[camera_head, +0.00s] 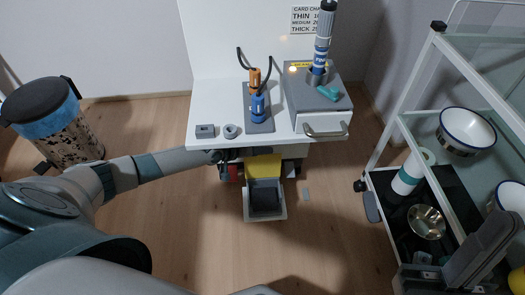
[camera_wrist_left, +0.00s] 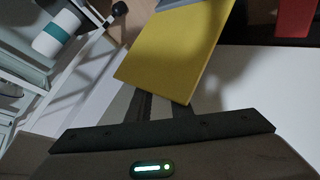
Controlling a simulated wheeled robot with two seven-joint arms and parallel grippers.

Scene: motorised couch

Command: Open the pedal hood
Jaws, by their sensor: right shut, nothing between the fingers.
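The yellow pedal hood (camera_head: 264,167) shows below the front edge of the white bench, just behind the grey pedal box (camera_head: 279,214) with its dark inside. Its exact tilt is hard to tell. My left gripper (camera_head: 232,155) reaches in from the left to the hood's left side, partly hidden under the bench edge. In the left wrist view the hood (camera_wrist_left: 175,45) fills the upper middle. The two dark fingers of my left gripper (camera_wrist_left: 163,106) stand apart, their tips hidden behind the hood's lower edge. My right gripper (camera_head: 422,258) is at the lower right, shut and empty, by the cart.
The white bench (camera_head: 215,110) holds blue and orange tools and a grey drawer box (camera_head: 318,90) with a metal handle. A shelf cart (camera_head: 395,120) with bowls stands at right. A speckled bin (camera_head: 65,135) is at left. The floor before the pedal box is clear.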

